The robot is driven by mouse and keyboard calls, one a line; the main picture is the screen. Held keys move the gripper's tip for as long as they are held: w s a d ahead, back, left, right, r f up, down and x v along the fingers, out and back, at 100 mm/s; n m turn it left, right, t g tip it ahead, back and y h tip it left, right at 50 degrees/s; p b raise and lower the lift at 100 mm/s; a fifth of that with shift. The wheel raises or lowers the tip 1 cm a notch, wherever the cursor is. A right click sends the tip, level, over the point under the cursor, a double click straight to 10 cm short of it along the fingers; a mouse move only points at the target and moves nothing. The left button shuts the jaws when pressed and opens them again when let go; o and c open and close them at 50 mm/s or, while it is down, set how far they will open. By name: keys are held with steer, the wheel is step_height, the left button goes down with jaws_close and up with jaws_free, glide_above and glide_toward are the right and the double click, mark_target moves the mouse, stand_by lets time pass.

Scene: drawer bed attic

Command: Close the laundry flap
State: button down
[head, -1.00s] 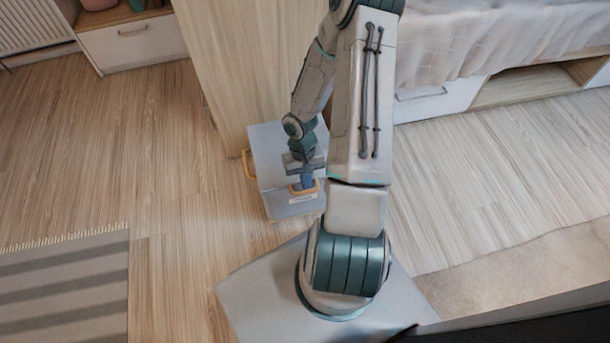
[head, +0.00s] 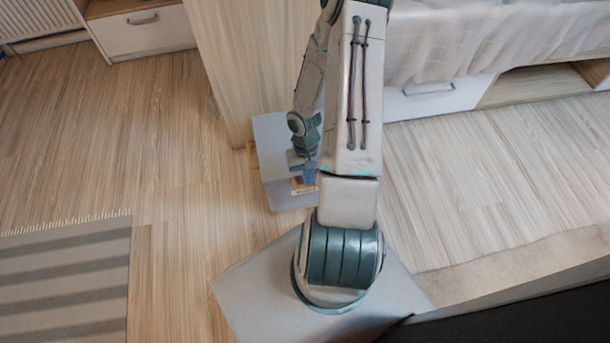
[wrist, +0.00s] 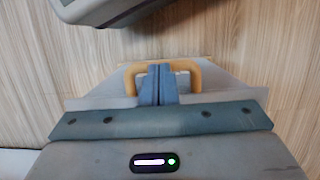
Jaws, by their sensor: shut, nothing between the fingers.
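The laundry flap (head: 296,200) is a flat grey panel with an orange-yellow handle, low by the floor. It joins an upright grey panel (head: 270,138) at the foot of a wooden side panel. My gripper (head: 303,178) is down at the flap's handle, partly hidden by my arm. In the wrist view, my blue fingers (wrist: 157,85) are shut together and overlap the handle's loop (wrist: 187,68). The grey flap (wrist: 218,88) extends on both sides of them. I cannot tell whether the fingertips touch the handle. The flap's right part is hidden behind my arm.
A tall wooden panel (head: 238,65) stands behind the flap. A bed with a white drawer (head: 435,92) is at the right. A white drawer unit (head: 145,33) is at the back left. A striped rug (head: 65,275) lies at the front left. The floor between is clear.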

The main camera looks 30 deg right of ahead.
steer(key=shift+s+d+f, duration=0.1)
steer(key=shift+f, duration=0.1)
steer(key=a+p+v, duration=0.1)
steer(key=p+v, duration=0.7)
steer(key=v, duration=0.6)
steer(key=shift+s+d+r, duration=0.25)
steer(key=shift+s+r, duration=0.05)
